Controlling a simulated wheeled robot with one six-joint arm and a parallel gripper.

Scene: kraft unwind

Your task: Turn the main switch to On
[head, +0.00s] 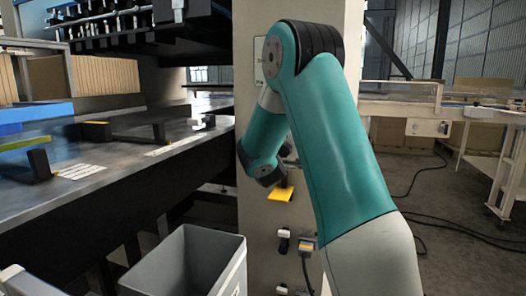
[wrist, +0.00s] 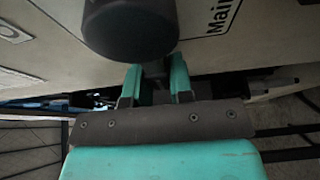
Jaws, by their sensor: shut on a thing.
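The cream machine column (head: 262,225) stands in the middle of the head view, behind my arm. In the wrist view its panel carries a label (wrist: 222,14) of which "Main" can be read. A dark round knob (wrist: 130,28) fills the top of the wrist view. My gripper (wrist: 155,75) has its two teal fingers shut on a dark narrow part just below the knob, which looks like the main switch handle. The switch's On and Off marks cannot be read. In the head view my arm hides the gripper; a yellow plate (head: 281,194) shows just below my wrist.
A grey bin (head: 190,265) stands at the bottom, left of the column. The machine's metal table (head: 130,150) fills the left side. Smaller switches (head: 283,241) sit lower on the column. A conveyor (head: 430,112) and loose floor cables lie to the right.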

